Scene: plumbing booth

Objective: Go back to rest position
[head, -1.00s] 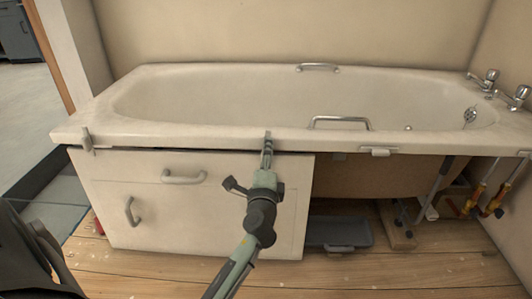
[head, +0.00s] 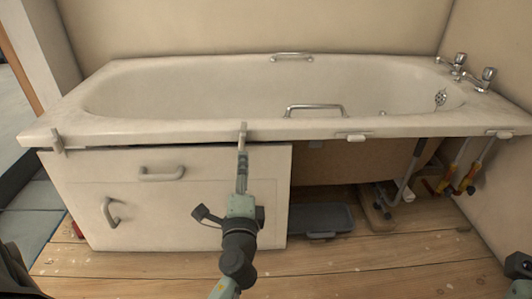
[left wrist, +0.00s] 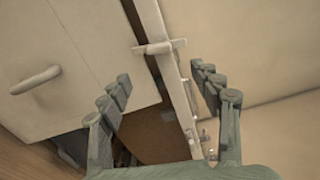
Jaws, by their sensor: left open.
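My left gripper (head: 242,165) reaches up from the bottom middle of the head view. It is just below a small pale clip (head: 242,134) on the front rim of the white bathtub (head: 120,135). The clip hangs vertically near the right end of the cream bath panel (head: 200,200). In the left wrist view, the gripper's fingers (left wrist: 161,77) are apart and empty. The clip (left wrist: 160,47) shows beyond the gap between them, with no contact visible.
The panel carries two handles, and another vertical clip (head: 57,140) is at its left. Two clips at the right (head: 357,138) (head: 500,134) lie horizontally. A grey tray (head: 325,220), pipes and tools (head: 462,182) occupy the open underside. Floorboards (head: 370,258) in front are mostly clear.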

